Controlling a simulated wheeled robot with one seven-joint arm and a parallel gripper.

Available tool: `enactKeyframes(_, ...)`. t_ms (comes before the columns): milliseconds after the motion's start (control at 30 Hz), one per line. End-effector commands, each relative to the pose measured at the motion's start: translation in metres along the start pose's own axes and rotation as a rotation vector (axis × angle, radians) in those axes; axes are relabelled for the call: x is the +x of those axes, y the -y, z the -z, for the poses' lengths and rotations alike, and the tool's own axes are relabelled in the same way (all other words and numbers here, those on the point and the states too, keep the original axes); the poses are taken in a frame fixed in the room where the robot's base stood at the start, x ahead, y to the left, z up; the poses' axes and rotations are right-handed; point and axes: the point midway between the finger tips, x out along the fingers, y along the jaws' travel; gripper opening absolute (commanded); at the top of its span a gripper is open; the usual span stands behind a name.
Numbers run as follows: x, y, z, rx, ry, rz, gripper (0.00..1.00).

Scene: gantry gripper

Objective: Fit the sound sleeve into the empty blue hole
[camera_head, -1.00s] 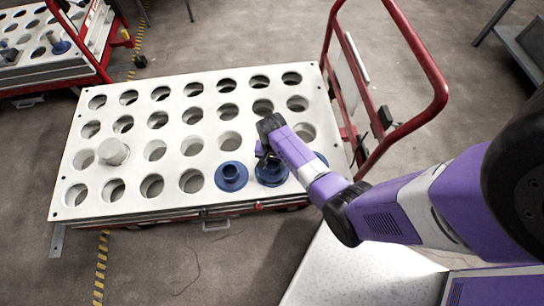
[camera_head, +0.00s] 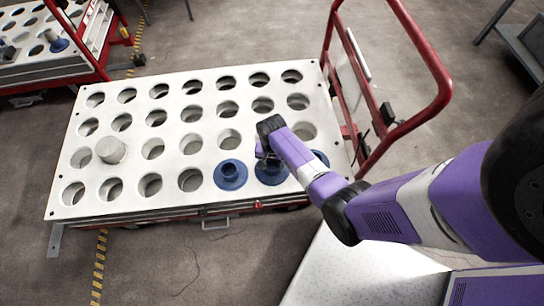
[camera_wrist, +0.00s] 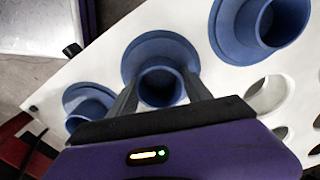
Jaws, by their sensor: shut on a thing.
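A white plate (camera_head: 205,146) with rows of round holes lies on a cart. Three blue flanged sleeves sit along its near right edge: the left one (camera_head: 230,175), the middle one (camera_head: 271,174) and the right one (camera_head: 320,157), partly hidden by my arm. My gripper (camera_head: 264,153) is at the middle one. In the wrist view my gripper's fingers (camera_wrist: 160,92) are shut on the middle blue sleeve (camera_wrist: 158,49), at its raised tube. The other two blue sleeves show at left (camera_wrist: 89,102) and right (camera_wrist: 262,22). I cannot tell whether the held sleeve is fully seated.
A pale grey cylinder (camera_head: 111,150) stands in a hole at the plate's left. Many other holes are open. A red handrail (camera_head: 424,53) rises right of the plate. A second cart (camera_head: 50,62) stands at the far left, and a grey table (camera_head: 525,42) at the far right.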

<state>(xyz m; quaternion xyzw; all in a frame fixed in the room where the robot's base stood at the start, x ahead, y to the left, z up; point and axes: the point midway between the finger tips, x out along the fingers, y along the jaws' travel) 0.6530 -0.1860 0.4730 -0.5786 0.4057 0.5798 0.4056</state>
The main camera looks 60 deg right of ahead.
Motion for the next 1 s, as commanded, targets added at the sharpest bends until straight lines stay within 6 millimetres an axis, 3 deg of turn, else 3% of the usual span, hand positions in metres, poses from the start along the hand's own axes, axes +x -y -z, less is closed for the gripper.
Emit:
enactKeyframes(367, 0.009, 0.001, 0.001, 0.000, -0.001, 0.001, 0.06)
enactKeyframes(400, 0.008, 0.001, 0.001, 0.000, -0.001, 0.001, 0.65)
enactKeyframes(500, 0.008, 0.000, 0.000, 0.000, -0.001, 0.001, 0.82)
enactKeyframes(833, 0.006, 0.000, 0.000, 0.000, -0.001, 0.000, 0.82)
enactKeyframes(1000, -0.015, 0.001, 0.001, 0.000, -0.003, 0.002, 0.82)
